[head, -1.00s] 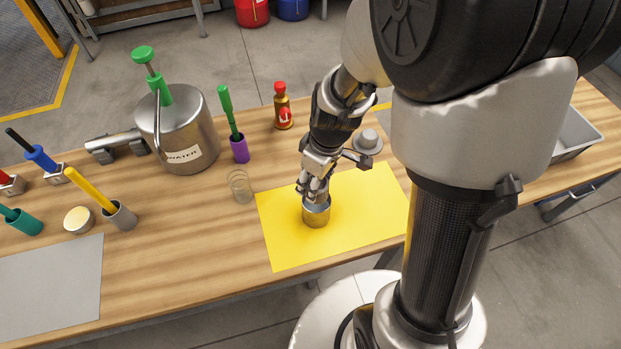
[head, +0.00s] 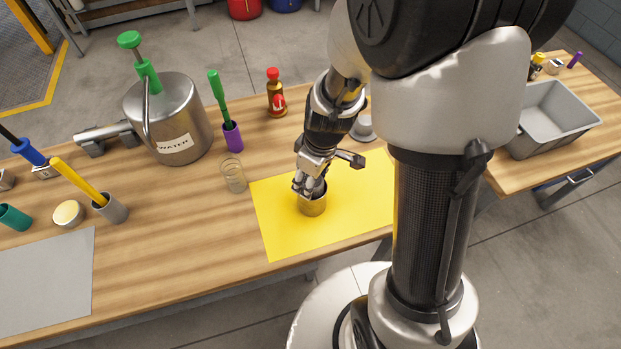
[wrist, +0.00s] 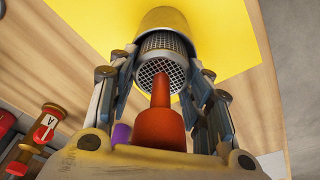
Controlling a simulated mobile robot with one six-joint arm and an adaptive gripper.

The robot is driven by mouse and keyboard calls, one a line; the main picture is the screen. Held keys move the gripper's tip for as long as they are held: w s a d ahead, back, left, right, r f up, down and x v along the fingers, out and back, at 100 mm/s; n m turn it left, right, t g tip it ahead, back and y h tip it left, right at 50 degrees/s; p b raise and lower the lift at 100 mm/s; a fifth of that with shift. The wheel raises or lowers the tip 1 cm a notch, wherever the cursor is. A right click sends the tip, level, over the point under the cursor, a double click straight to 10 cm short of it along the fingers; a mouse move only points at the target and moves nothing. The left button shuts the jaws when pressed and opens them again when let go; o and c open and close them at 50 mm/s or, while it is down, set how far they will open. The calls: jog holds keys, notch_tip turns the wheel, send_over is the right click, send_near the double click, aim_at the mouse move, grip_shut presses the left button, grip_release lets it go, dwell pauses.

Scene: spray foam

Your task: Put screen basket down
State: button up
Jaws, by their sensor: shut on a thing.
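The screen basket (wrist: 160,68), with grey mesh and a perforated rim, shows in the wrist view at the mouth of a gold cup (head: 312,206). The cup also shows in the wrist view (wrist: 163,20), over the yellow mat. My gripper (head: 309,188) points down at the cup's mouth, fingers on both sides of the basket. A red tapered piece (wrist: 159,122) stands between the fingers; I cannot tell what it belongs to. The fingers hide much of the basket, so how deep it sits in the cup is unclear.
The yellow mat (head: 350,210) is clear around the cup. A clear cylinder (head: 233,176) stands just left of the mat. Behind are a purple holder (head: 232,138), a red-capped bottle (head: 276,95) and a metal water can (head: 185,115). A grey tray (head: 575,127) is at right.

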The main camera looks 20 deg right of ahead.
jog(key=shift+s+f, duration=0.4)
jog(key=shift+f, duration=0.2)
jog(key=o, duration=0.7)
jog(key=shift+o, duration=1.3)
jog(key=shift+w+f, duration=0.15)
jog(key=shift+w, duration=0.15)
jog(key=shift+o, duration=0.6)
jog(key=shift+r, duration=0.2)
